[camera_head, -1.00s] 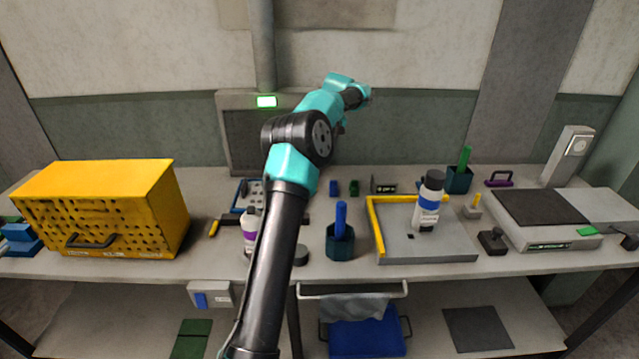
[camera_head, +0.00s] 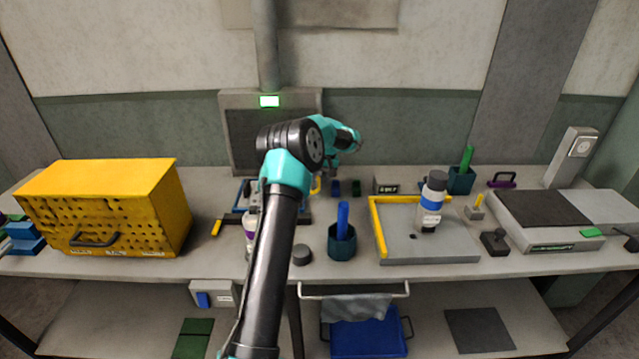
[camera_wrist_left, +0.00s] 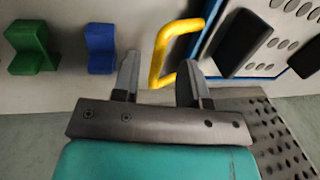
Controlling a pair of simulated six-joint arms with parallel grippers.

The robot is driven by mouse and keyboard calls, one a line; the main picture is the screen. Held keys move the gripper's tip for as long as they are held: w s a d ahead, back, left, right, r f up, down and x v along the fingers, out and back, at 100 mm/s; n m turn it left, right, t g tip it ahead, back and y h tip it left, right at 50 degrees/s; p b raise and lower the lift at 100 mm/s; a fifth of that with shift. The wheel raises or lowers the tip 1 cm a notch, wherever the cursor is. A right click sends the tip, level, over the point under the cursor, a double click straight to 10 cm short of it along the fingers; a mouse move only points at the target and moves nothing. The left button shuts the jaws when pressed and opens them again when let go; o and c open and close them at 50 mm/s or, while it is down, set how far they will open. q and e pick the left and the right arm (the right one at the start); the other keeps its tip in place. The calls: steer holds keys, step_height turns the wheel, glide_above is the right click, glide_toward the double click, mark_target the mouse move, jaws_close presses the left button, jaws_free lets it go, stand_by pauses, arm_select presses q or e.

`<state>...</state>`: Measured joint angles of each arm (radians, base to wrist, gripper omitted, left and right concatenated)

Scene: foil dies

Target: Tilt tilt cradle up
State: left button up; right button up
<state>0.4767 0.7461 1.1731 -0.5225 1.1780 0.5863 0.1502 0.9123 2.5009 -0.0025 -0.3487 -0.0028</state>
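The tilt cradle (camera_head: 240,194) appears to be the blue-edged perforated plate behind my left arm in the head view, partly hidden by that arm. Its blue edge and dark pads show in the left wrist view (camera_wrist_left: 265,40). A bent yellow handle (camera_wrist_left: 168,45) stands beside the plate, and a small part of it shows in the head view (camera_head: 316,186). My left gripper (camera_wrist_left: 160,72) is open, with one finger on each side of the handle's near end. A gap shows between the fingers and the handle. My right gripper is not in view.
A blue block (camera_wrist_left: 100,48) and a green block (camera_wrist_left: 33,47) lie beside the gripper. A dark panel with a green light (camera_head: 269,101) stands behind. A white bottle (camera_head: 250,222), a dark cup (camera_head: 342,242) and a yellow-edged tray (camera_head: 430,250) stand nearer the front.

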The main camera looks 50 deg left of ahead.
arm_select(q)
steer(key=shift+s+a+f, duration=0.15)
steer(key=shift+f, duration=1)
steer(key=shift+c, duration=0.5)
steer(key=c, duration=0.6)
steer(key=shift+f, duration=0.1)
jaws_close()
